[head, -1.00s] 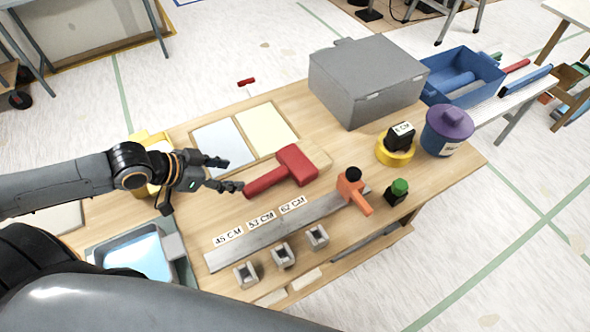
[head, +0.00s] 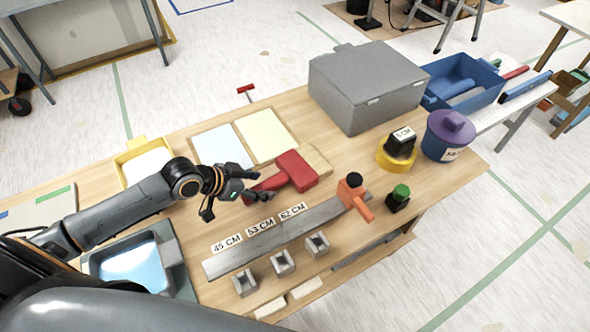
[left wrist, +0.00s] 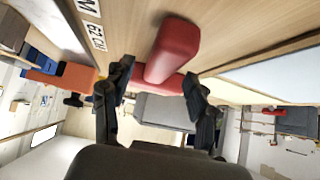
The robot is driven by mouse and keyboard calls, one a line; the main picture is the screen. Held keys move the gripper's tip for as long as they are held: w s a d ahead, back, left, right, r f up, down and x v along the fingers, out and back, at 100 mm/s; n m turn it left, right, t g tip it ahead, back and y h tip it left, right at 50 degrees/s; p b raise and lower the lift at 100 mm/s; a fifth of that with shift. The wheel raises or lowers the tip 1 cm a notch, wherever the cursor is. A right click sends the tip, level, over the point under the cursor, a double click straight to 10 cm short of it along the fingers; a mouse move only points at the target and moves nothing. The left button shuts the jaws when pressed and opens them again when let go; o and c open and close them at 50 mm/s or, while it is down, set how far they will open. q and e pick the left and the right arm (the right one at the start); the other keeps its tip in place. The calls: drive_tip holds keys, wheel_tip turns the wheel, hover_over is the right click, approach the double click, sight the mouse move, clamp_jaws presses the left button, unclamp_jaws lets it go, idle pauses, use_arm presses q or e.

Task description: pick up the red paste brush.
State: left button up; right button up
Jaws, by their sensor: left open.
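The red paste brush (head: 297,170) lies on the wooden table, its broad head to the right and its handle pointing left and toward me. My left gripper (head: 264,184) is open at the handle, with the fingers on either side of it in the head view. I cannot tell whether they touch it. In the left wrist view the brush's red handle (left wrist: 174,48) shows large between the fingers of the left gripper (left wrist: 160,73), with the red head beyond it. My right gripper is not in view.
A grey ruler (head: 270,240) with length labels lies in front of the brush. An orange tool (head: 350,190) stands at its right end. Pale sheets (head: 265,135) lie behind. A grey box (head: 368,85) stands at the back right; a blue tray (head: 135,265) is at left.

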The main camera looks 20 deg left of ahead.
use_arm(q)
drive_tip(key=x, duration=0.2)
drive_tip(key=shift+w+d+f, duration=0.15)
drive_tip(key=shift+f, duration=0.05)
clamp_jaws()
drive_tip(key=shift+r, duration=0.1)
drive_tip(key=shift+r, duration=0.4)
wheel_tip(320, 180, up, 3)
drive_tip(key=shift+w+f+b, duration=0.1)
drive_tip(key=shift+f+b, duration=0.1)
drive_tip(key=shift+b, duration=0.1)
drive_tip(key=w+a+r+b, duration=0.2)
drive_tip(key=w+a+r, duration=0.6)
drive_tip(key=a, duration=0.3)
drive_tip(key=shift+w+r, duration=0.2)
drive_tip(key=shift+r, duration=0.6)
